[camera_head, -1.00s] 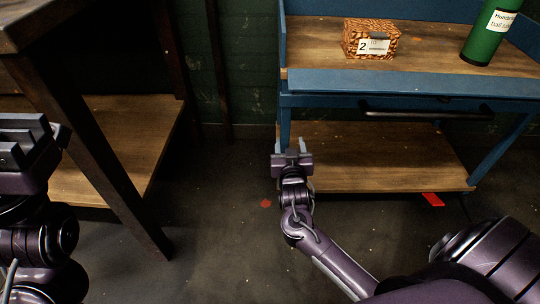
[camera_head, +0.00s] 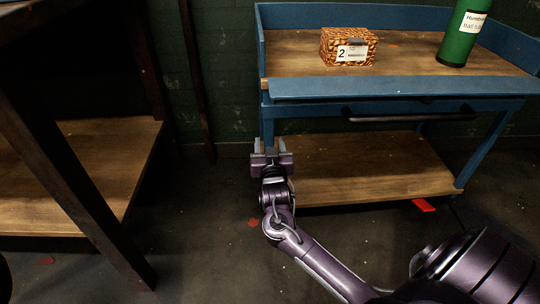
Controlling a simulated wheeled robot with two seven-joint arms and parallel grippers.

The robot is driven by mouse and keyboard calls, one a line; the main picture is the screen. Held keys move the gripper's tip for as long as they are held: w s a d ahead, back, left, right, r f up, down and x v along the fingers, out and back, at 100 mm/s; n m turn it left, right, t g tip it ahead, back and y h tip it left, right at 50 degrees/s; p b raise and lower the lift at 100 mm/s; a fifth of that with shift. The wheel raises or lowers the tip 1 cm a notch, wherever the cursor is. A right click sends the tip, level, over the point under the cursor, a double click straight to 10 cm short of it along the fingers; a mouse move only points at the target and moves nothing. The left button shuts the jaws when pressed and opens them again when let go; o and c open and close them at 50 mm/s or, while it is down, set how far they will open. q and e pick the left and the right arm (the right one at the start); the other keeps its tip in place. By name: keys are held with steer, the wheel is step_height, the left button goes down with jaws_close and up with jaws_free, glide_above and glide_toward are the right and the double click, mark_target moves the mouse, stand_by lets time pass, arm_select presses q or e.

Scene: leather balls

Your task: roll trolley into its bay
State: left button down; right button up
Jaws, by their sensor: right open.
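The trolley (camera_head: 395,87) has a blue frame, a wooden top tray, a black front handle (camera_head: 410,116) and a wooden lower shelf (camera_head: 370,170). It stands upright on the floor, right of centre. My right gripper (camera_head: 270,146) is open at the trolley's front left blue leg (camera_head: 267,127). Its fingers appear on either side of the leg, just above the lower shelf; I cannot tell whether they touch it. My left gripper is out of view. The trolley's wheels are not clearly visible. I cannot tell which floor area is the bay.
A patterned box marked 2 (camera_head: 348,47) and a green cylinder (camera_head: 463,32) stand on the trolley's top. A dark wooden bench with a low shelf (camera_head: 85,165) stands at left. Red marks (camera_head: 424,205) (camera_head: 253,223) lie on the floor. A dark green wall is behind.

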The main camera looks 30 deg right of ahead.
steer(key=shift+b+x, duration=0.8)
steer(key=shift+x, duration=1.35)
jaws_close()
